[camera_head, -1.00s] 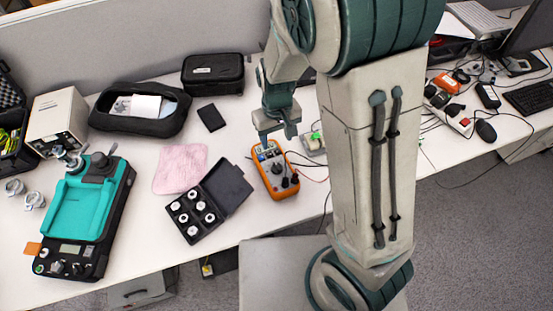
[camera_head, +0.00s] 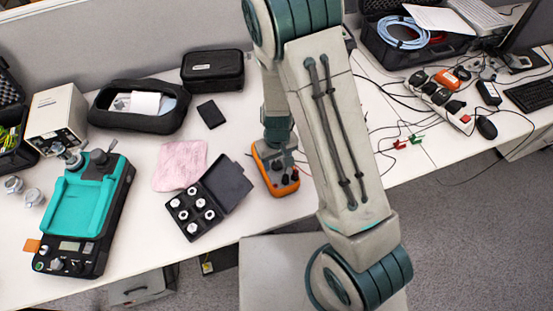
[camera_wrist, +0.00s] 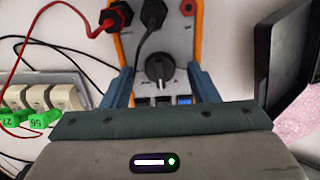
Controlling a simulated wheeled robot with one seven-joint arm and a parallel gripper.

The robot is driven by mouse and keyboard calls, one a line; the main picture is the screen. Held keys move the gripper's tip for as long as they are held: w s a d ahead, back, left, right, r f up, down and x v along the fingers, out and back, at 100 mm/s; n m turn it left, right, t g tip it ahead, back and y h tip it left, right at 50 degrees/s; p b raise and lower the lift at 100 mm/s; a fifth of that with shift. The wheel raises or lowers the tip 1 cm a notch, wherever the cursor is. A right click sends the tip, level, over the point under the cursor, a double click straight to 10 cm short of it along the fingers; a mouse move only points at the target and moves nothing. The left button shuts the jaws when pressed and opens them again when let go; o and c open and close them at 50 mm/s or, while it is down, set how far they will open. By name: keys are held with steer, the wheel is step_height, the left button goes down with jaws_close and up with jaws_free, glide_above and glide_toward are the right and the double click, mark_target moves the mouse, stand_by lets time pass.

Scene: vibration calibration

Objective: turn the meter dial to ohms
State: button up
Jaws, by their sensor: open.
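The orange meter (camera_head: 264,170) lies on the white table, partly hidden behind my arm in the head view. In the wrist view the meter (camera_wrist: 198,40) fills the top middle, with its dark round dial (camera_wrist: 159,69) at the centre. A red and a black lead plug into it beyond the dial. My gripper (camera_wrist: 162,85) is open, its two blue-grey fingers apart on either side of the dial. Whether the fingers touch the dial or the meter cannot be told. The dial's markings are too small to read.
An open black case (camera_head: 222,183) of white-topped weights lies just left of the meter, near a pink cloth (camera_head: 180,165). A teal-topped calibrator (camera_head: 82,205) stands further left. Green clips (camera_wrist: 40,119) and cables lie beside the meter. A power strip (camera_head: 440,100) is at the right.

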steer(key=c, duration=1)
steer(key=shift+m, duration=0.4)
steer(key=m, duration=0.3)
steer(key=shift+m, duration=2)
steer(key=o, duration=1)
